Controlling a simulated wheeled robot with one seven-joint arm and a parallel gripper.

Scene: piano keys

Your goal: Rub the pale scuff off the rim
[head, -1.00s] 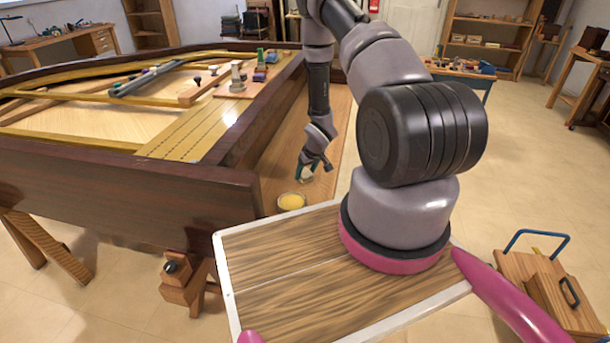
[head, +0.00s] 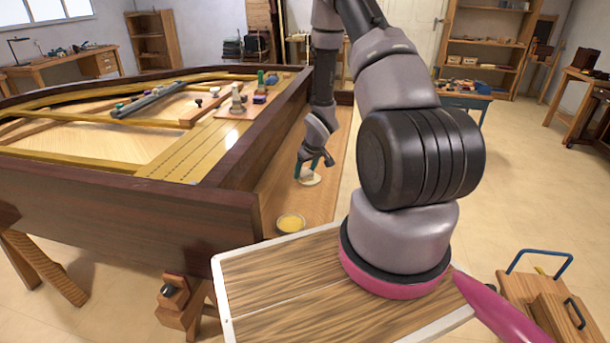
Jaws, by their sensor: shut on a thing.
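The piano's dark brown rim (head: 130,215) runs along the left and up the middle of the head view. I cannot pick out a scuff on it for certain; bright patches on the wood may be reflections. My gripper (head: 312,167) points down over the light wooden shelf (head: 278,200) beside the rim's right side. It is shut on a small pale pad (head: 308,178), partly hidden by the fingers. I cannot tell whether the pad touches the shelf. A shallow round dish of yellow stuff (head: 290,223) sits on the shelf, nearer than the gripper.
Bottles and small pieces (head: 240,98) stand on the piano's inner frame, left of my arm. A dark bar (head: 150,98) lies further left. A wooden tool carrier with a blue handle (head: 545,300) is at lower right. The floor on the right is mostly clear.

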